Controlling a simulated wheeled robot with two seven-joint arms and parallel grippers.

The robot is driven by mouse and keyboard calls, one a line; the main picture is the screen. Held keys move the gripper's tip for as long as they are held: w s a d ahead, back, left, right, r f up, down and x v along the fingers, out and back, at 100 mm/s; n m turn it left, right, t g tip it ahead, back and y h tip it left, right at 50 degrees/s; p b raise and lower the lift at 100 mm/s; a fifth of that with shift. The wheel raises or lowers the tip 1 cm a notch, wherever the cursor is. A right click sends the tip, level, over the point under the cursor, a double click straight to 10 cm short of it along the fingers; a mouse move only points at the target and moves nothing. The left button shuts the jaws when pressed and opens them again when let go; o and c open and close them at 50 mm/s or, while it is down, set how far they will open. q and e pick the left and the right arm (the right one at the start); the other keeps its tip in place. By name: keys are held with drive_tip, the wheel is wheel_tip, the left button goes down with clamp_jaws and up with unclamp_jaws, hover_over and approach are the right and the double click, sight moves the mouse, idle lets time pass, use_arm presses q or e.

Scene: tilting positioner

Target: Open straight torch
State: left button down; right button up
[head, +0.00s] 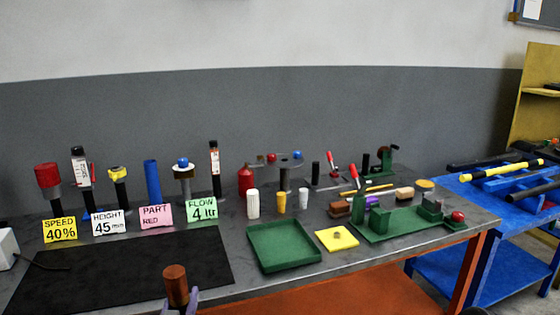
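A gripper with pale purple fingertips (180,303) rises from the bottom edge, left of centre; I take it for my left one. Its fingers flank the dark lower part of a cylinder with a brown top (176,279), upright at the front edge of the black mat. It looks gripped, but the lower part is cut off by the frame. Which item is the straight torch is not clear. Black and yellow bars (503,169) lie on the blue bench (462,193) at the right. My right gripper is not in view.
The black mat (105,275) is otherwise bare. Upright tools, including a red-topped one (47,176), stand behind labels such as a yellow one (60,229). A green tray (284,246), a yellow plate (337,239) and a green fixture (400,222) occupy the table's right part.

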use_arm(q)
drive_tip(key=shift+m+h, duration=0.3)
drive_tip(key=shift+h, duration=0.2)
drive_tip(key=d+f, duration=0.3)
drive_tip(key=f, duration=0.1)
drive_tip(key=shift+s+d, duration=0.2)
drive_tip(key=shift+s, duration=0.05)
drive_tip(key=s+d+f+m+g+h, duration=0.2)
drive_tip(key=s+d+f+m+h, duration=0.1)
drive_tip(key=d, duration=0.4)
drive_tip(key=s+d+f+m+g+h, duration=0.2)
drive_tip(key=s+d+f+m+h, duration=0.1)
drive_tip(key=s+d+m+h, duration=0.2)
drive_tip(key=s+d+h, duration=0.2)
drive_tip(key=d+h, duration=0.1)
drive_tip(key=shift+s+d+f+h, duration=0.25)
drive_tip(key=shift+s+f+h, duration=0.05)
drive_tip(key=shift+f, duration=0.15)
